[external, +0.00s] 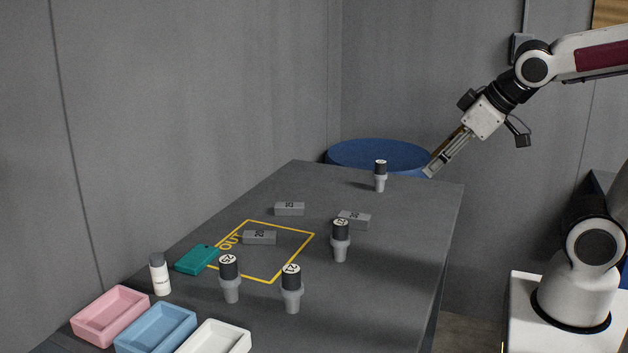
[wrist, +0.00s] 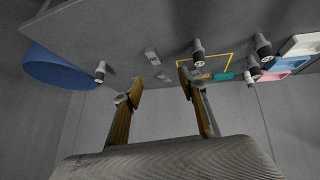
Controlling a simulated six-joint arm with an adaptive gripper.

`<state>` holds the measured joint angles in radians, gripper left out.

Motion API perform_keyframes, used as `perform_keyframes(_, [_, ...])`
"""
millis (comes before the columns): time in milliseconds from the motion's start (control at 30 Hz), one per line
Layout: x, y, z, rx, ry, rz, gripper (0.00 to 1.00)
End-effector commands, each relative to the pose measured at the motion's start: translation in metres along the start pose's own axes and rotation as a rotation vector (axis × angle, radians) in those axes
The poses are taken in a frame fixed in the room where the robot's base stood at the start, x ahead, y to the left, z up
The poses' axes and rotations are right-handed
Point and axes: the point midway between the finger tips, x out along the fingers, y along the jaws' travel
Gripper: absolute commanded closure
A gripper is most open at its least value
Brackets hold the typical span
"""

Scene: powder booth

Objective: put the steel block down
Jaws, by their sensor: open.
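Three small grey steel blocks lie flat on the dark table. One block (external: 260,238) lies inside the yellow outline marked OUT (external: 293,258). A second block (external: 290,209) lies just beyond the outline, and a third block (external: 354,220) lies to its right, outside the outline. Their printed labels are too small to read surely. My gripper (external: 431,169) is open and empty, raised above the table's far right side, away from the blocks. Its spread fingers show in the wrist view (wrist: 158,82) with nothing between them; a block (wrist: 152,57) shows beyond them.
Several dark-capped grey vials stand on the table (external: 400,240), one (external: 380,176) nearest my gripper. A teal case (external: 197,259), a white bottle (external: 160,274) and pink (external: 77,327), blue (external: 123,344) and white (external: 241,334) trays are at the near left. A blue drum (external: 375,153) stands behind.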

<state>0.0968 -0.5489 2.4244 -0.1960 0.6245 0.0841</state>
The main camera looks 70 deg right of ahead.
Motion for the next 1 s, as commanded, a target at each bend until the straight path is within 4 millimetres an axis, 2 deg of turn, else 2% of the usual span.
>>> perform_keyframes(200, [-0.028,-0.033,0.052,-0.003,-0.085,-0.098,0.59])
perform_keyframes(400, [-0.043,-0.05,0.082,-0.012,-0.136,-0.159,0.59])
perform_keyframes(533, [-0.046,-0.054,0.089,-0.016,-0.148,-0.172,0.59])
perform_keyframes(1000, [-0.046,-0.054,0.088,-0.015,-0.148,-0.172,0.59])
